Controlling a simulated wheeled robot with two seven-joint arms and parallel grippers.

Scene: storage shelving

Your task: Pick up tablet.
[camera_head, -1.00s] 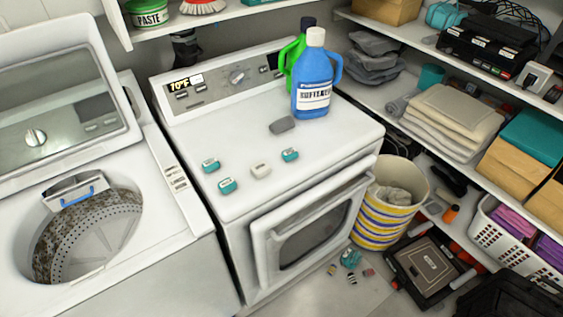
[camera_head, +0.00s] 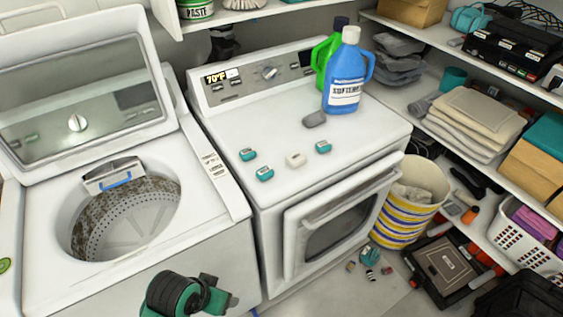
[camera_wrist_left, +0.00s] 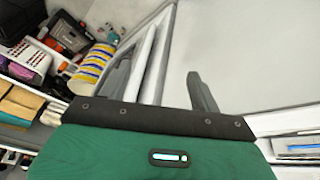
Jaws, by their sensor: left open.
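Several small tablets lie on the white dryer top (camera_head: 325,180): teal ones at the left (camera_head: 248,154), front (camera_head: 265,173) and right (camera_head: 323,147), and a whitish one (camera_head: 296,160) between them. A grey, flat lump (camera_head: 314,119) lies behind them by the bottles. My left gripper (camera_head: 214,294) is low in front of the washer and dryer, below the dryer top and apart from the tablets. It is open and empty. In the left wrist view one dark finger (camera_wrist_left: 203,92) shows against a pale surface; the other is not clear. My right gripper is not in view.
A blue softener bottle (camera_head: 345,80) and a green bottle (camera_head: 325,62) stand at the dryer's back. The open washer (camera_head: 205,170) is at the left. A striped basket (camera_head: 405,225) and loaded shelves are at the right.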

